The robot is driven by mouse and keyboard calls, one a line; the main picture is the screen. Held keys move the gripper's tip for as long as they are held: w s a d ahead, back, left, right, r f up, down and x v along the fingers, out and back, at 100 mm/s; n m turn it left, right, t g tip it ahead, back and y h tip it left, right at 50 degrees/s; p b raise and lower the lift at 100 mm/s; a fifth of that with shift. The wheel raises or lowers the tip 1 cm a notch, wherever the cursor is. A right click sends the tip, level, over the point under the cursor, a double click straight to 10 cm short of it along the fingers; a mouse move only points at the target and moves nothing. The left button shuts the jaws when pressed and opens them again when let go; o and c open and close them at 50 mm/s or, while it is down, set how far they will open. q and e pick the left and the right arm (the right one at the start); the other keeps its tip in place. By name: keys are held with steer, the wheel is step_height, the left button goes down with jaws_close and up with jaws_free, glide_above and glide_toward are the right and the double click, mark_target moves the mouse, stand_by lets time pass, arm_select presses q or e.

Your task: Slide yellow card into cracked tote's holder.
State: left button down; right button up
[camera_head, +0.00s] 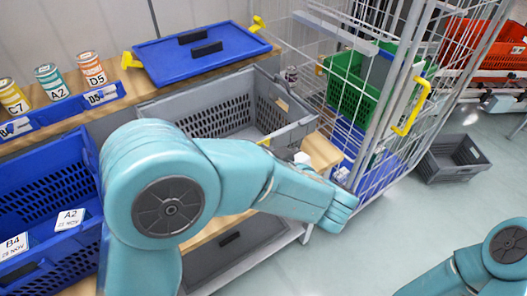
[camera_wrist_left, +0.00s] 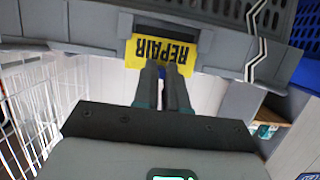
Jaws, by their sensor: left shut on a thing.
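The yellow card (camera_wrist_left: 163,53) reads REPAIR, upside down in the left wrist view. My left gripper (camera_wrist_left: 164,72) is shut on its edge. The card lies against the front of the grey tote (camera_wrist_left: 95,38), between grey parts of what looks like its holder; I cannot tell whether it is inside the slot. A white zigzag line, like a crack, runs down the tote wall right of the card. My right gripper is out of frame.
A blue lid (camera_head: 165,62) lies behind the tote. Blue totes (camera_head: 40,185) stand at the left, with coloured cans (camera_head: 48,80) behind. A wire cage cart (camera_head: 385,110) with a green crate (camera_head: 350,85) is close on the right. Open floor lies right of the bench.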

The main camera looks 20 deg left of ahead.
arm_select(q)
steer(key=shift+f, duration=0.7)
steer(key=c, duration=1.1)
jaws_free()
